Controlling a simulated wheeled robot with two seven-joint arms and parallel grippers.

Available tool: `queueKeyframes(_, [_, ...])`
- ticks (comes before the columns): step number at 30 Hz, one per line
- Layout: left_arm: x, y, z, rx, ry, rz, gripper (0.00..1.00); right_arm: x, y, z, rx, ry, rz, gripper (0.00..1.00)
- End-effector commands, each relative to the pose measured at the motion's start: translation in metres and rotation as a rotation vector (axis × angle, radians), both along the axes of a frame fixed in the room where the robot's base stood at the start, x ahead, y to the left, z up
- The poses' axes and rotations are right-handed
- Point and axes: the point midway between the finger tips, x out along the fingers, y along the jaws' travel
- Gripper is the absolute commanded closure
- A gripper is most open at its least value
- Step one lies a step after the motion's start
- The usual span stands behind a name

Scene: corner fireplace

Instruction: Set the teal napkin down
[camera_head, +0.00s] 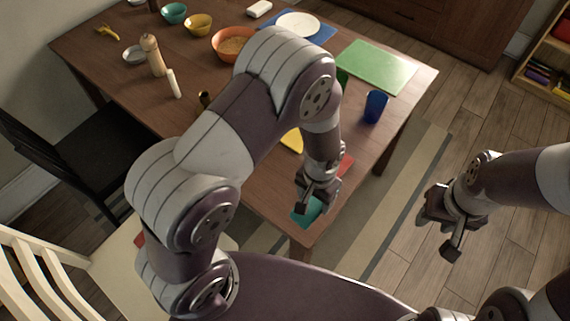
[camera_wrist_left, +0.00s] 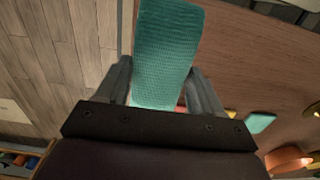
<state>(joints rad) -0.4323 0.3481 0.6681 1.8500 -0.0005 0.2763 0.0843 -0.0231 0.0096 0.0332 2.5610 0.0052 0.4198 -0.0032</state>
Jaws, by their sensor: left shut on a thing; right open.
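The teal napkin (camera_head: 306,212) hangs at the front corner of the wooden table (camera_head: 265,190) in the head view. My left gripper (camera_head: 308,196) is shut on it. In the left wrist view the textured napkin (camera_wrist_left: 168,50) fills the space between the two fingers and extends past them, with the table top on its right and floor on its left. I cannot tell whether its lower edge touches the table. My right gripper (camera_head: 437,236) is open and empty, over the floor right of the table.
My left arm hides the table's middle. A blue cup (camera_head: 375,106) and green mat (camera_head: 376,66) are at the right side. An orange bowl (camera_head: 232,44), a pepper mill (camera_head: 153,55) and a white candle (camera_head: 174,84) stand further back. A black chair (camera_head: 90,150) is at the left.

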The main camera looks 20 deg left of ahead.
Motion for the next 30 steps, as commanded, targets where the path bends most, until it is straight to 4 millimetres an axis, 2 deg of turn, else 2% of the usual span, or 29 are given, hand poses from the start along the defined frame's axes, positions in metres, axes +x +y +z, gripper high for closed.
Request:
queueKeyframes(1, [0.008,0.015,-0.008,0.001,0.004,0.010,0.62,0.000,0.000,0.004,0.000,0.000,0.000,0.57])
queueKeyframes(3, [0.018,0.033,-0.021,0.001,0.004,0.009,0.62,0.000,0.000,0.006,0.000,0.000,0.000,0.57])
queueKeyframes(9, [0.039,0.064,-0.043,0.000,0.001,0.003,0.62,0.000,0.000,0.009,0.000,0.000,0.000,0.57])
queueKeyframes(11, [0.041,0.066,-0.048,0.000,0.001,0.001,0.62,0.000,0.000,0.009,0.000,0.000,0.000,0.57])
queueKeyframes(15, [0.041,0.067,-0.073,0.000,0.003,-0.001,0.62,0.000,0.000,0.012,0.000,0.000,0.000,0.57])
queueKeyframes(18, [0.042,0.067,-0.085,0.000,0.001,-0.001,0.62,0.000,0.000,0.013,0.000,0.000,0.000,0.57])
queueKeyframes(29, [0.042,0.067,-0.091,0.000,-0.001,0.000,0.62,0.000,0.000,0.009,0.000,0.000,0.000,0.57])
queueKeyframes(30, [0.042,0.067,-0.090,0.000,-0.001,0.000,0.27,0.000,0.000,0.010,0.000,0.000,0.000,0.57])
